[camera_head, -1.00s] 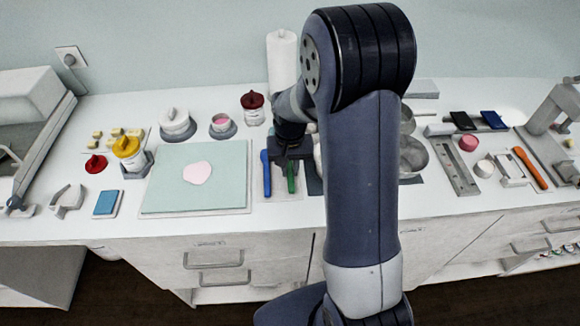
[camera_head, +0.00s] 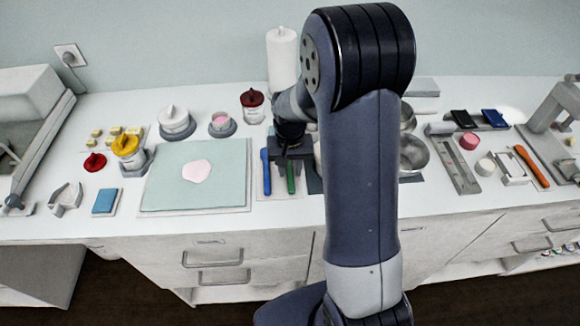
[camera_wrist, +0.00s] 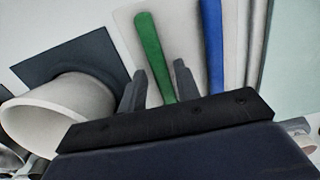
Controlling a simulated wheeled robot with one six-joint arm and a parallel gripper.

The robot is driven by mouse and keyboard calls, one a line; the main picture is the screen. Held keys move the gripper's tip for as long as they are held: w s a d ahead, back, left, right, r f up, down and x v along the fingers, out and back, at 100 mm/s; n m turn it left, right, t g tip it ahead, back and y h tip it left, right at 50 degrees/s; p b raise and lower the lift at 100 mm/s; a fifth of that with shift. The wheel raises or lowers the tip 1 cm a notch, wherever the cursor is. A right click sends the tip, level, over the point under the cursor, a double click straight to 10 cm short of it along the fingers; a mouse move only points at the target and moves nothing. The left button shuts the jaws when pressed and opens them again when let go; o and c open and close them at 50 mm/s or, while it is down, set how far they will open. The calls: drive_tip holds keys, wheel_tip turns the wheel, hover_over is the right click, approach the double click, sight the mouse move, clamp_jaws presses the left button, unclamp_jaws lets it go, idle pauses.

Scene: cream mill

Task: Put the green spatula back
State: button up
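The green spatula (camera_head: 290,178) lies on a pale holder mat (camera_head: 278,193), roughly parallel to the blue spatula (camera_head: 266,173). In the wrist view its green handle (camera_wrist: 153,50) runs down between the two fingers of my gripper (camera_wrist: 161,84). The fingers stand apart, with a visible gap beside the handle. My gripper (camera_head: 292,155) is low over the far part of the spatula and hides its far end. The blue spatula also shows in the wrist view (camera_wrist: 212,45), just right of my gripper.
A green board (camera_head: 170,190) with a pink piece lies left of the mat. A white cup-like vessel (camera_wrist: 50,112) on a dark square stands close on the other side of my gripper. A red-lidded jar (camera_head: 252,106) and white roll (camera_head: 282,60) stand behind.

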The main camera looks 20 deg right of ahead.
drive_tip(key=shift+o, duration=1)
wheel_tip(320, 180, up, 11)
drive_tip(key=b, duration=0.1)
drive_tip(key=shift+w, duration=0.15)
drive_tip(key=shift+f, duration=0.1)
idle(0.4)
